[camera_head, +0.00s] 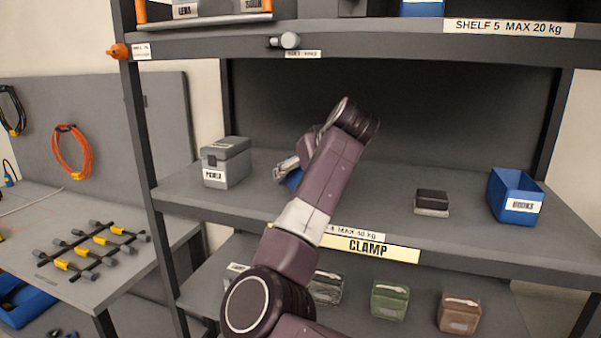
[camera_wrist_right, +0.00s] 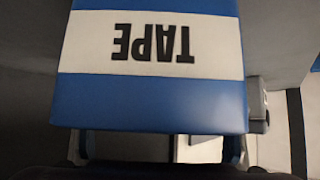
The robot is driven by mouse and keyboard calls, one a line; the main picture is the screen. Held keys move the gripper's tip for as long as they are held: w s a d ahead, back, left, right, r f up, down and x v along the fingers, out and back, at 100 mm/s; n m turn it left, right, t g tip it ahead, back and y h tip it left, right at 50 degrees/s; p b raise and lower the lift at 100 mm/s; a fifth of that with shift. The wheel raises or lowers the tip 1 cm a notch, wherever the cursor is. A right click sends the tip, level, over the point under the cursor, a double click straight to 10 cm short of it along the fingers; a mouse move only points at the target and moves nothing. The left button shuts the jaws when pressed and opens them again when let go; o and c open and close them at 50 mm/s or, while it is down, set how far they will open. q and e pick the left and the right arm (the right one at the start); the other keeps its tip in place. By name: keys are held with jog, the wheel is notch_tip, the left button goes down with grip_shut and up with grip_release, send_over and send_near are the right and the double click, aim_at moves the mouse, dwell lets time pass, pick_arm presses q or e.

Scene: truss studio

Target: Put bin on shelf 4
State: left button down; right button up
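A blue bin with a white TAPE label (camera_wrist_right: 150,105) fills the upper middle of the right wrist view, its lettering upside down. Parts of my right gripper's two fingers (camera_wrist_right: 158,149) show wide apart just below its edge. The bin hides their tips, so I cannot tell whether they press on it. In the head view my right gripper (camera_head: 284,169) is over the left half of shelf 4 (camera_head: 390,212), with a little of the blue bin (camera_head: 293,179) showing beside it. My forearm hides the rest, and whether the bin touches the shelf is unclear. My left gripper is out of view.
A grey lidded box (camera_head: 226,163) stands left of the gripper on the shelf. A small dark box (camera_head: 432,203) and a blue bin (camera_head: 514,196) stand to the right. Shelf 5 (camera_head: 380,41) hangs above. A CLAMP label (camera_head: 369,249) marks the front edge.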

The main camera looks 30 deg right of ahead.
jog(key=shift+s+r, duration=0.1)
jog(key=shift+r, duration=0.2)
jog(key=shift+s+d+r, duration=0.1)
jog(key=shift+s, duration=0.15)
pick_arm(q)
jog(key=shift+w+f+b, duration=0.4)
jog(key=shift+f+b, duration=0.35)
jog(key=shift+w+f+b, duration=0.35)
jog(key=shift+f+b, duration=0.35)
jog(key=shift+b, duration=0.05)
pick_arm(e)
jog(key=v, duration=1.1)
jog(key=shift+r, duration=0.15)
